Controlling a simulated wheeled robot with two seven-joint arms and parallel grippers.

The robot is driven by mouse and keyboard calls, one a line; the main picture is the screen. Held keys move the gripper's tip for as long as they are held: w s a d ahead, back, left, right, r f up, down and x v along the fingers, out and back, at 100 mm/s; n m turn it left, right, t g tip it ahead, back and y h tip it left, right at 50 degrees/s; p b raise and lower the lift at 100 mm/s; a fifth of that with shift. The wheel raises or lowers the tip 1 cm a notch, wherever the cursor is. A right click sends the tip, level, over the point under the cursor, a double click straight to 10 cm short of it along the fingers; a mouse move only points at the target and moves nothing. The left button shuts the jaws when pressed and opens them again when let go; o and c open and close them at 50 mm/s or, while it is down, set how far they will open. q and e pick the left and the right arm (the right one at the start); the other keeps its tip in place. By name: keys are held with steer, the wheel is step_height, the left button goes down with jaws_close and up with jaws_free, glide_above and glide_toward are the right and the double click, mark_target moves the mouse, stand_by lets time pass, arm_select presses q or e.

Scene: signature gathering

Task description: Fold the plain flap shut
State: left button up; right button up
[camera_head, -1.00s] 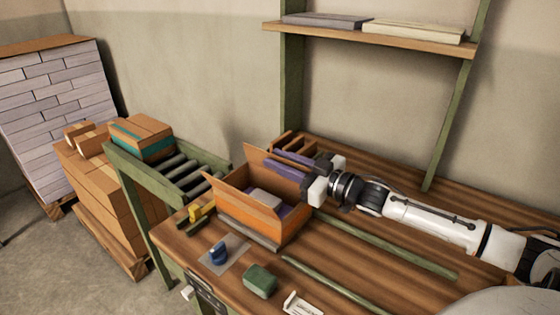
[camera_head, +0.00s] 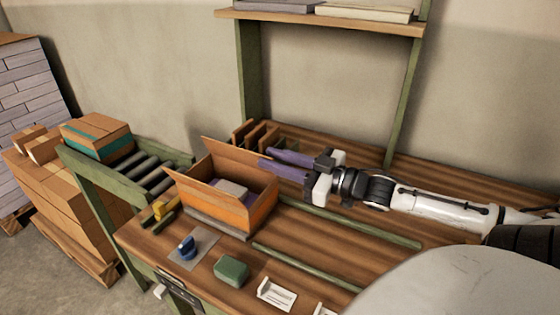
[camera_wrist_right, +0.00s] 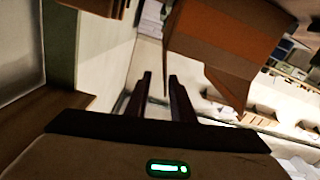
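An open orange-brown cardboard box (camera_head: 252,216) stands on the workbench with a grey item (camera_head: 231,189) inside. A tall flap (camera_head: 232,156) stands up at its back, and another flap (camera_head: 197,199) stands tilted outward along the front left. I cannot tell which flap is the plain one. My right gripper (camera_head: 265,161) comes in from the right, its two purple fingers at the box's right end near the back flap. My left gripper is not in view.
A blue-handled stamp (camera_head: 187,247) on a pad, a green block (camera_head: 231,270) and a white card holder (camera_head: 277,292) stand in front of the box. A yellow item (camera_head: 160,209) lies left. A roller conveyor (camera_head: 150,173) adjoins the bench. Brown dividers (camera_head: 262,136) stand behind.

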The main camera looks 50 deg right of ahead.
steer(key=shift+s+d, duration=0.15)
steer(key=shift+s, duration=0.4)
steer(key=v, duration=1.2)
stand_by(0.8)
stand_by(0.6)
